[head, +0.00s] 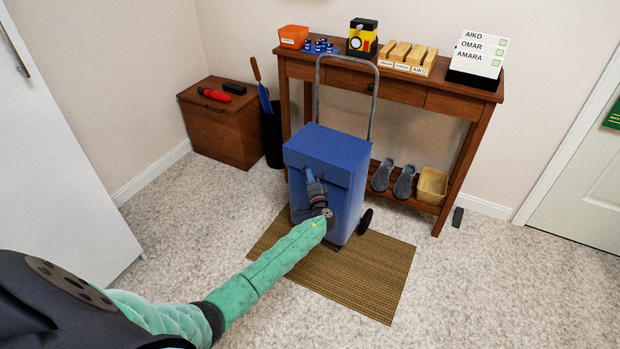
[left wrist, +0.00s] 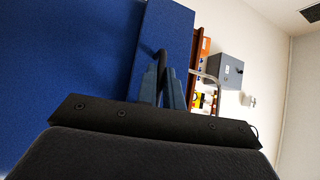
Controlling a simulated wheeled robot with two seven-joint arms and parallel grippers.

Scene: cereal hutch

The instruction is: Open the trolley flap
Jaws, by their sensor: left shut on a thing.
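The blue trolley (head: 350,205) stands upright on the mat with its flap (head: 328,142) lying down over the top. My left gripper (head: 309,176) reaches the upper front of the trolley, at the flap's front edge. In the left wrist view, the flap (left wrist: 165,25) is a blue band beside the trolley's blue front (left wrist: 70,65). There my left gripper (left wrist: 164,72) is shut on a small dark pull (left wrist: 160,55) at the flap. The gripper and wrist hide part of the trolley's front. My right gripper is in neither view.
The trolley's metal handle (head: 372,100) rises before a wooden console table (head: 352,82) holding several small items. Slippers (head: 403,184) and a basket (head: 432,186) sit on its lower shelf. A wooden chest (head: 225,135) stands left.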

